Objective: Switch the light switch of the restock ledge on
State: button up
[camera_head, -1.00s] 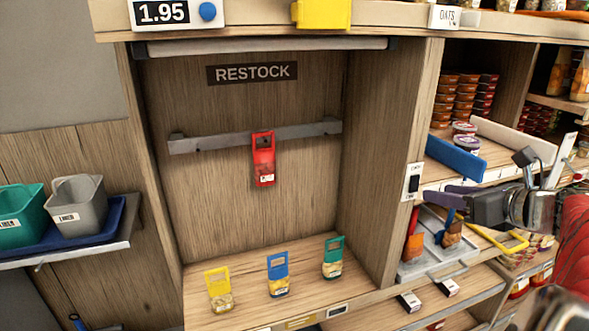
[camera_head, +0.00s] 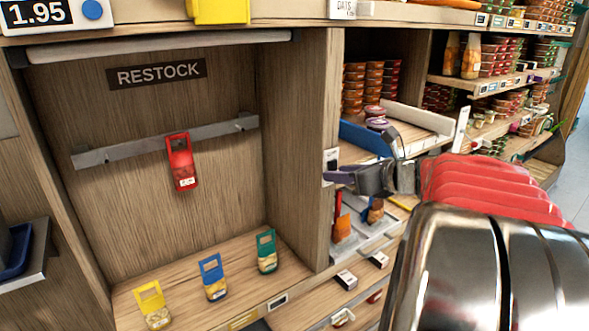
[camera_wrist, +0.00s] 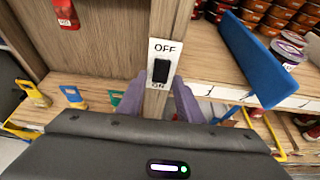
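The light switch (camera_wrist: 161,70) is a black rocker on a white plate on a wooden post, with OFF above it and a partly hidden label below. In the head view its plate (camera_head: 331,158) shows on the post right of the RESTOCK niche, partly covered by my gripper. My gripper (camera_wrist: 158,100) is open and empty, its two purple fingers spread to either side of the post just below the rocker. In the head view my gripper (camera_head: 330,176) is right at the switch; contact cannot be told. The lamp tube (camera_head: 160,47) atop the niche looks grey and unlit.
A red-tagged pack (camera_head: 181,165) hangs on the grey rail (camera_head: 100,156). Yellow, blue and green packs stand on the ledge floor (camera_head: 190,312). A blue divider (camera_wrist: 247,58) and stacked tubs (camera_head: 354,90) are on the shelf right of the post.

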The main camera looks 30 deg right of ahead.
grip_shut()
jog(key=shift+f, duration=0.15)
jog(key=shift+a+f+t, duration=0.1)
jog(key=shift+f+t, duration=0.1)
jog(key=shift+t, duration=0.5)
jog(key=shift+f+t, duration=0.15)
jog(key=shift+t, duration=0.55)
jog(key=shift+o, duration=1)
grip_release()
jog(key=shift+s+r, duration=0.1)
